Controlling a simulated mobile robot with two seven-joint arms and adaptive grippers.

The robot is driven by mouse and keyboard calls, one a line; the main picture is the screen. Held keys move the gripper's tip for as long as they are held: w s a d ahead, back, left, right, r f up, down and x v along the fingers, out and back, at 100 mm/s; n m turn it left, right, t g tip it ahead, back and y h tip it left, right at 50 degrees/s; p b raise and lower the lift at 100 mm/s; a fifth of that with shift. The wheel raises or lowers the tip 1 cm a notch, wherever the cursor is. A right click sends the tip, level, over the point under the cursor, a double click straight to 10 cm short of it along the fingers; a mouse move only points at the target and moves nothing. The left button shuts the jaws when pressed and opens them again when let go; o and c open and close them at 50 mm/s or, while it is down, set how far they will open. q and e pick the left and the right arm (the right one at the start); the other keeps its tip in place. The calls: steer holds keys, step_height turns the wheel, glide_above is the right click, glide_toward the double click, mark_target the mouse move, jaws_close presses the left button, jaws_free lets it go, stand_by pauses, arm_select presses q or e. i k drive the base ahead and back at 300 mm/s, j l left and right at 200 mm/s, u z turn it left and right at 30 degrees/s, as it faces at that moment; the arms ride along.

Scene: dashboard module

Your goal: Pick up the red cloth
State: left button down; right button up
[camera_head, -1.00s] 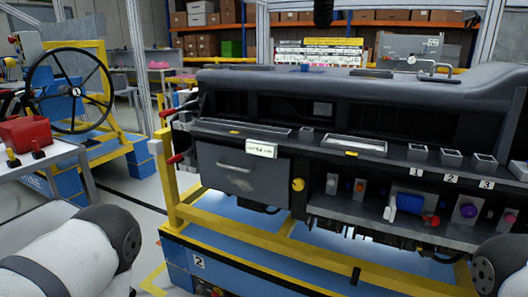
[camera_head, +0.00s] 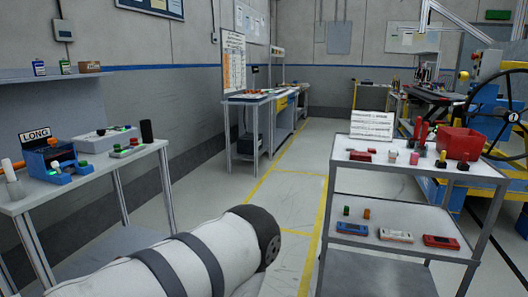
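I cannot make out a red cloth for certain. A small flat red item (camera_head: 360,155) lies near the left end of the cart's top shelf, too small to tell what it is. A red bin (camera_head: 460,143) stands at the right of that shelf. A white link of my own arm (camera_head: 170,262) crosses the lower middle of the view. Neither of my grippers shows.
The grey two-shelf cart (camera_head: 380,172) stands at right, with several small items on both shelves. A workbench (camera_head: 90,178) with a blue device (camera_head: 50,160) is at left. Open floor (camera_head: 290,205) runs between them. A steering wheel (camera_head: 500,115) is far right.

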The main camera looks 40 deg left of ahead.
mark_target(354, 155)
steer(key=u, duration=0.5)
steer(key=z, duration=1.2)
steer(key=u, duration=1.2)
steer(key=i+j+u, duration=0.2)
steer(key=i, duration=0.45)
steer(key=l, duration=0.1)
